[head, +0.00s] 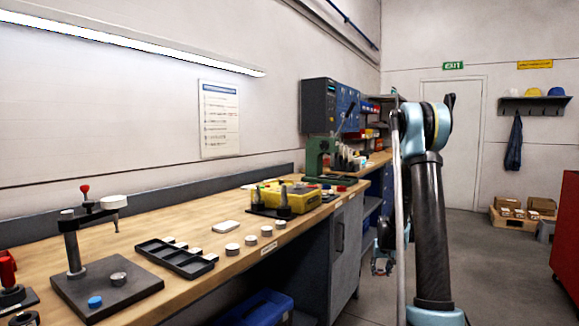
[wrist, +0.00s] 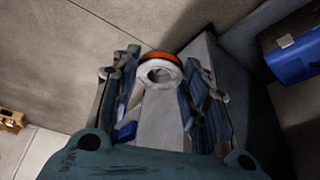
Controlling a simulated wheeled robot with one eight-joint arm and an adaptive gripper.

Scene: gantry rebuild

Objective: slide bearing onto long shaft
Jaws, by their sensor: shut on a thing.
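My gripper (head: 382,262) hangs low in the aisle, to the right of the bench and apart from it, partly hidden by my arm in the head view. In the wrist view, my gripper (wrist: 160,78) is shut on the bearing (wrist: 160,84), a pale ring with an orange far rim and an open hole. Its fingers stand on either side of the ring. A short grey upright shaft (head: 284,196) stands on a dark base beside the yellow box on the bench. I cannot tell whether this is the long shaft.
The wooden bench (head: 215,275) runs along the left wall. It carries a black tray (head: 165,259), several small round parts, a dark post stand (head: 73,250) and a green press (head: 318,158). A blue bin (wrist: 295,52) shows at right in the wrist view. The aisle floor (head: 500,260) is clear.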

